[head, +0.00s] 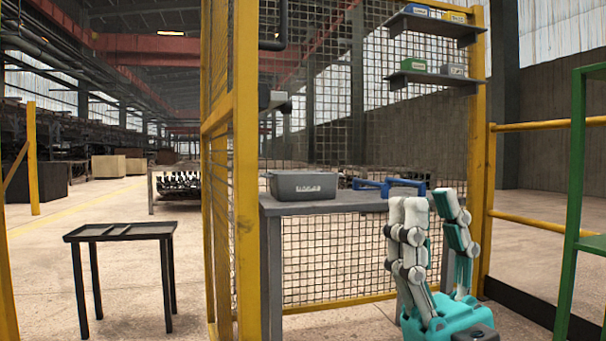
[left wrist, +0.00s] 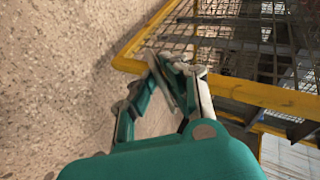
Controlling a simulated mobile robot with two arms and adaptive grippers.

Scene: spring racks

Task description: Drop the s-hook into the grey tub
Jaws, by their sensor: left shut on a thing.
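The grey tub (head: 303,186) stands upright on the left part of a grey bench and has a light label on its front. My left gripper is not in the head view; in the left wrist view its fingers (left wrist: 178,68) converge and are shut on the s-hook, whose shape is too small and blurred to make out between the fingertips. My right gripper (head: 428,204) is in front of the bench, right of the tub and apart from it. Its fingers point up, stand apart and show nothing between them.
The bench (head: 335,206) stands behind a yellow post (head: 246,170) and against a mesh panel. A blue item (head: 372,184) lies right of the tub. Two shelves with small boxes (head: 452,70) hang above. A low dark table (head: 120,231) stands left, with open floor around it.

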